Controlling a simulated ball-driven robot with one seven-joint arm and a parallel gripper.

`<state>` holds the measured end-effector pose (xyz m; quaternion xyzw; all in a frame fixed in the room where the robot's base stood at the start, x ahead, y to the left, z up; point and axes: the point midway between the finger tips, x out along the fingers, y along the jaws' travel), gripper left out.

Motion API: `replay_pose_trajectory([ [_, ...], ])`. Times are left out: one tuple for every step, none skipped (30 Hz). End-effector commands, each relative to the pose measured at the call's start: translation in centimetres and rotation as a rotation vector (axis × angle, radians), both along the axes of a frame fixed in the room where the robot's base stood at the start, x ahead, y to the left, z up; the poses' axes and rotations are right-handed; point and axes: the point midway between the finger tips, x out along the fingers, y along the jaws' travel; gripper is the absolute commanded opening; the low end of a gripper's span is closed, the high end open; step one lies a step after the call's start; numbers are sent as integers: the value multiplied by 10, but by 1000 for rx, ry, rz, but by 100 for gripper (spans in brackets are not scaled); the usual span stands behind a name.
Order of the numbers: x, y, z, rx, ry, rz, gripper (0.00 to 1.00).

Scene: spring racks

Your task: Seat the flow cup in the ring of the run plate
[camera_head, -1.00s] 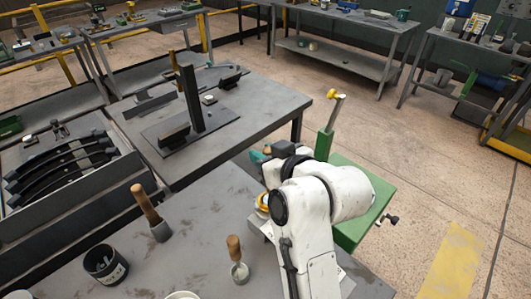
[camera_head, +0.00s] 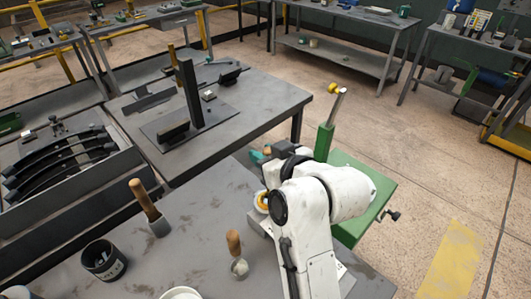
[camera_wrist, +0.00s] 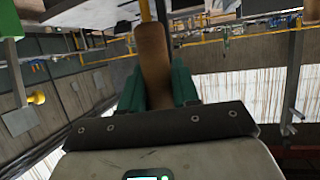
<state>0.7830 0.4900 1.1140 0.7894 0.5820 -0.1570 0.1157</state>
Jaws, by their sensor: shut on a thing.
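My gripper (camera_wrist: 158,92) has green fingers closed on a brown, wooden-looking cylinder (camera_wrist: 153,52) in the wrist view. A thin yellowish bar lies in line with its top; I cannot tell whether they are joined. The flow cup is not clearly visible, so I cannot tell whether this cylinder is its handle. In the head view my white arm hides most of the gripper; a teal part (camera_head: 257,157) shows beyond it. An orange-yellow ring-shaped thing (camera_head: 261,202) shows just left of my arm, near a grey plate (camera_head: 258,221) partly hidden by the arm. I cannot confirm it is the run plate.
A green stand with a yellow-knobbed lever (camera_head: 325,135) is beyond my arm. A black upright rack (camera_head: 192,97) stands on the table behind.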

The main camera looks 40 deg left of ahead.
Motion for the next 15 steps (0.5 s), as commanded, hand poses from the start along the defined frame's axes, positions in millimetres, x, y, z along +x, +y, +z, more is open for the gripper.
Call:
replay_pose_trajectory([
  [0, 0, -1, 1, 0, 0, 4],
  [0, 0, 0, 1, 0, 0, 33],
  [0, 0, 0, 1, 0, 0, 37],
  [0, 0, 0, 1, 0, 0, 40],
  [0, 0, 0, 1, 0, 0, 43],
  [0, 0, 0, 1, 0, 0, 47],
  [0, 0, 0, 1, 0, 0, 50],
  [0, 0, 0, 0, 0, 0, 52],
  [0, 0, 0, 0, 0, 0, 56],
  [0, 0, 0, 0, 0, 0, 59],
  [0, 0, 0, 0, 0, 0, 60],
  [0, 0, 0, 0, 0, 0, 60],
  [0, 0, 0, 0, 0, 0, 60],
  [0, 0, 0, 0, 0, 0, 60],
  [0, 0, -1, 0, 0, 0, 60],
])
